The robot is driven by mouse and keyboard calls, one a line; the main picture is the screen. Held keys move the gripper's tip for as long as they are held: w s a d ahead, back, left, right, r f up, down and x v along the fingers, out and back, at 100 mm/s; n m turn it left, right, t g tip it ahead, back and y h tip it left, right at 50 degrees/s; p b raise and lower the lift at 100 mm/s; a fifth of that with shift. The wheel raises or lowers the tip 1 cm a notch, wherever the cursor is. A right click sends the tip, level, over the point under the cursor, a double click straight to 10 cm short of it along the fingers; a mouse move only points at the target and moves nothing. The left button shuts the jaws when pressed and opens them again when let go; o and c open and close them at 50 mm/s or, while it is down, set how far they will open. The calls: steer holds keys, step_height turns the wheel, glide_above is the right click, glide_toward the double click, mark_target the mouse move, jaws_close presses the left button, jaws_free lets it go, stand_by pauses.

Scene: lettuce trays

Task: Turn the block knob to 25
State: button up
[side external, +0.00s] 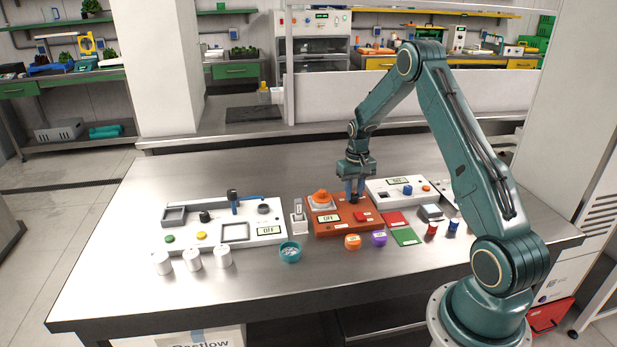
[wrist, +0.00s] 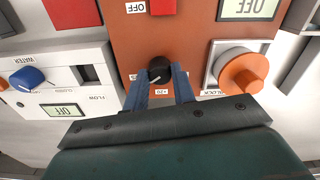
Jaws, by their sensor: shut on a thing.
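The orange-brown unit (side external: 345,230) stands mid-table, and its top fills the middle of the wrist view (wrist: 190,40). A small black knob (wrist: 160,66) with a pale pointer line sits on it, with small number labels beside it, one reading about "+20". My gripper (wrist: 161,78) is shut on this black knob, one blue finger on each side. In the side view my gripper (side external: 355,193) is low over the unit and hides the knob. An orange round knob (wrist: 240,76) on a white square, near a "BLOCK" label, is to the right of the fingers.
The unit has a red switch (wrist: 162,6) and a display (wrist: 248,8), only partly seen in the wrist view. A white panel with a blue knob (wrist: 27,79) adjoins. A larger white panel (side external: 215,232), white jars (side external: 193,259) and a teal bowl (side external: 290,252) stand to the left.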

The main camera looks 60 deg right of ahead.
mark_target(354, 194)
steer(key=shift+m, duration=1.5)
steer(key=o, duration=1)
step_height(354, 194, up, 14)
step_height(354, 194, up, 4)
steer(key=shift+f, duration=0.15)
